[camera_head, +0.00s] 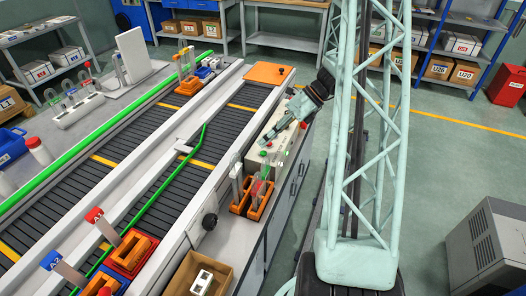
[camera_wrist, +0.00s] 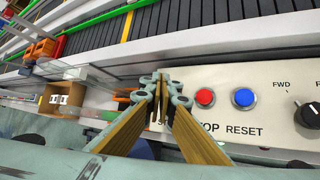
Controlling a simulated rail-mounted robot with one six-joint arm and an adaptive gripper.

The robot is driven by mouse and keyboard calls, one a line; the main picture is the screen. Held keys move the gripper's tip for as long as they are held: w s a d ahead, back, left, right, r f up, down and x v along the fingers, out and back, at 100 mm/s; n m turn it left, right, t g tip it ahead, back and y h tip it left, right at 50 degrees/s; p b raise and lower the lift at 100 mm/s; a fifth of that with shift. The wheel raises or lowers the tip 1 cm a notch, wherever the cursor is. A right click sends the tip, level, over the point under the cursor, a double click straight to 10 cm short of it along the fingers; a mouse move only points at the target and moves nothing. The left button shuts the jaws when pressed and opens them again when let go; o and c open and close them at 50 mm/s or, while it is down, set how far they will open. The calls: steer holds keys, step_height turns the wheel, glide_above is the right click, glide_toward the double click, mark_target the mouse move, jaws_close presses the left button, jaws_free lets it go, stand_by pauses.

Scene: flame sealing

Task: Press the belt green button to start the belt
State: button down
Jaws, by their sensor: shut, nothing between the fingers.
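The belt control box is a pale panel (camera_wrist: 245,75) in the wrist view, with a red button (camera_wrist: 205,97), a blue button (camera_wrist: 244,98) and a black knob (camera_wrist: 309,113) in a row. My gripper (camera_wrist: 161,78) is shut and empty, its fingertips over the left part of the panel, left of the red button. The fingers hide part of the lettering and the spot left of the red button, so no green button shows there. In the head view my gripper (camera_head: 265,141) is at the box (camera_head: 254,161) beside the belt; a small green spot (camera_head: 263,153) shows on it.
The dark slatted belt (camera_head: 165,187) runs alongside, with a green rail (camera_head: 172,190) above it. An orange rack (camera_head: 256,204) with tubes stands close to the box on the near side. A cardboard box (camera_head: 200,277) sits at the bottom.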

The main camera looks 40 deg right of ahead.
mark_target(264, 151)
steer(key=shift+r+p, duration=1.95)
steer(key=shift+r, duration=0.6)
steer(key=shift+r, duration=0.1)
steer(key=s+a+r+n+g+h, duration=0.2)
steer(key=s+a+r+n, duration=0.2)
steer(key=a+r+n, duration=0.6)
steer(key=s+a+r+n+g+h, duration=0.1)
steer(key=s+a+r+n+h, duration=0.15)
steer(key=a+r+n, duration=0.85)
steer(key=s+a+r+n+h, duration=0.1)
steer(key=s+a+r+n, duration=0.3)
steer(key=s, duration=0.3)
steer(key=s+a+r+n+t+h+b, duration=0.1)
steer(key=s+a+r+n, duration=0.3)
steer(key=s, duration=0.3)
steer(key=s+a+r+n+t+h, duration=0.1)
steer(key=s+a+r+n, duration=0.3)
steer(key=s, duration=0.4)
steer(key=shift+a+b, duration=0.4)
steer(key=shift+a, duration=0.45)
steer(key=shift+h, duration=0.25)
